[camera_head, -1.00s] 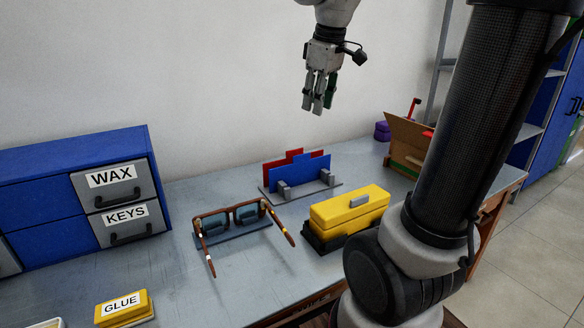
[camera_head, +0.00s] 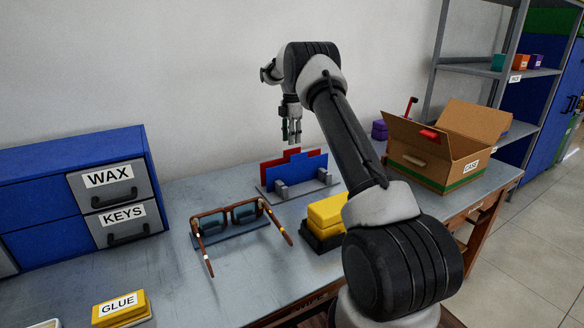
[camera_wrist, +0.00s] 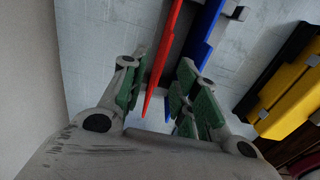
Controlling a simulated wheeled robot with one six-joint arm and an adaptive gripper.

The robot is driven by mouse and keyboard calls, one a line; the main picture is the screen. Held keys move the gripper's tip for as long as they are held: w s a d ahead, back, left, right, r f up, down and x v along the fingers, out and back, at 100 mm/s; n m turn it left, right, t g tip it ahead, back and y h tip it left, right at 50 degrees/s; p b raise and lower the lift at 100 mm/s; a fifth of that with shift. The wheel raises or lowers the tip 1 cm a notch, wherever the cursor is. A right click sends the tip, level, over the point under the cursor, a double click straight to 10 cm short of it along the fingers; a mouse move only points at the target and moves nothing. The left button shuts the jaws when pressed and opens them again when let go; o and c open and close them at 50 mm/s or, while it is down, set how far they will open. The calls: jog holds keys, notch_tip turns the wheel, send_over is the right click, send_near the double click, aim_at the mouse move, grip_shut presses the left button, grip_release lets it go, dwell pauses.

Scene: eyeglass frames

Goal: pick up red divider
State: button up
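The red divider (camera_head: 294,154) stands upright behind the blue divider (camera_head: 303,170) in a grey holder (camera_head: 326,184) on the table; its lower part is hidden by the blue one. My gripper (camera_head: 291,141) is just above the dividers, pointing down. In the wrist view my gripper (camera_wrist: 160,88) is open, with green pads on its fingers. The red divider (camera_wrist: 164,55) shows as a thin strip that runs into the gap between the fingers. The blue divider (camera_wrist: 204,32) runs beside it on the right, partly hidden by the right finger. I cannot see any contact.
Brown eyeglasses (camera_head: 230,216) rest on a stand left of the holder. A yellow case (camera_head: 325,212) sits in front of it, partly hidden by my arm. A blue drawer unit (camera_head: 60,200) is at left, an open cardboard box (camera_head: 440,168) at right. A yellow GLUE box (camera_head: 120,309) lies in front.

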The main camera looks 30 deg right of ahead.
aim_at(292, 152)
notch_tip(292, 152, down, 7)
jog(key=shift+s+f, duration=0.1)
jog(key=shift+s, duration=0.05)
grip_shut()
